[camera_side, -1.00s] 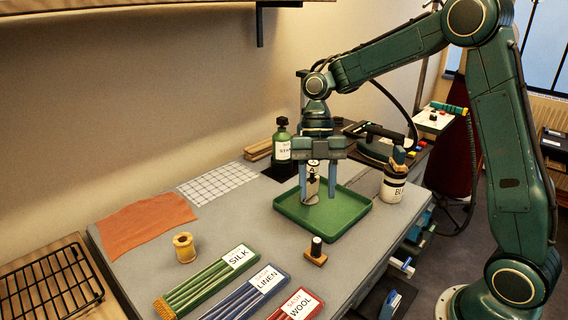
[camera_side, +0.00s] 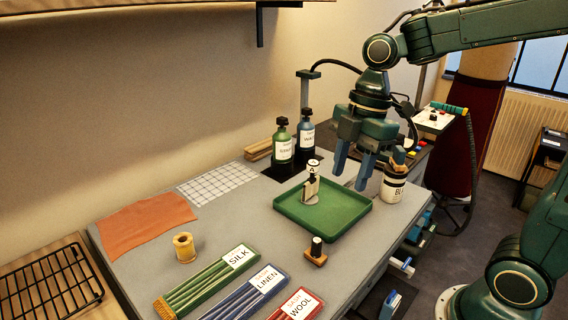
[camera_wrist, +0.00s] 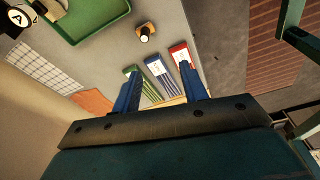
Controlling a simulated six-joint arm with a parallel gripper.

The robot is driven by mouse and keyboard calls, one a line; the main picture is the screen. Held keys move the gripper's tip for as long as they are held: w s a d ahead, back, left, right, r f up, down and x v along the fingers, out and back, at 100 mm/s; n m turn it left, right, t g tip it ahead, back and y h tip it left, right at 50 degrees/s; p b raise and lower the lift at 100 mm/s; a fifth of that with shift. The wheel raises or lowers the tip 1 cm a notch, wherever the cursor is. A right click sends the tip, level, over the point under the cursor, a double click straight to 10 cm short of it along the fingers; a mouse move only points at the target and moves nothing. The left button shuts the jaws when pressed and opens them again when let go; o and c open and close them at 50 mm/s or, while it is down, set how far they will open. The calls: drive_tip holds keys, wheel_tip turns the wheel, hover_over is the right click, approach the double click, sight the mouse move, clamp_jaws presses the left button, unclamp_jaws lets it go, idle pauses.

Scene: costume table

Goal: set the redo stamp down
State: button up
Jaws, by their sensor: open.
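A small stamp (camera_side: 316,252) with a black handle and a wooden base stands upright on the grey table, just in front of the green tray (camera_side: 342,232). It also shows in the wrist view (camera_wrist: 145,34). My gripper (camera_side: 350,180) is open and empty, up above the tray's back right side. Its two blue fingers also show in the wrist view (camera_wrist: 160,72).
Green (camera_side: 282,147) and blue (camera_side: 306,140) bottles stand behind. Silk (camera_side: 210,278), linen (camera_side: 247,293) and wool (camera_side: 297,305) trays lie in front. A spool (camera_side: 184,247) stands at left.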

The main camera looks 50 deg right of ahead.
drive_tip(key=s+d+r+m+t+h, duration=0.1)
drive_tip(key=s+m+t, duration=0.4)
drive_tip(key=s+m, duration=0.7)
drive_tip(key=d+m, duration=0.1)
drive_tip(key=m, duration=0.2)
drive_tip(key=shift+d+r+h, duration=0.25)
drive_tip(key=shift+d+h, duration=0.1)
drive_tip(key=shift+h, duration=0.05)
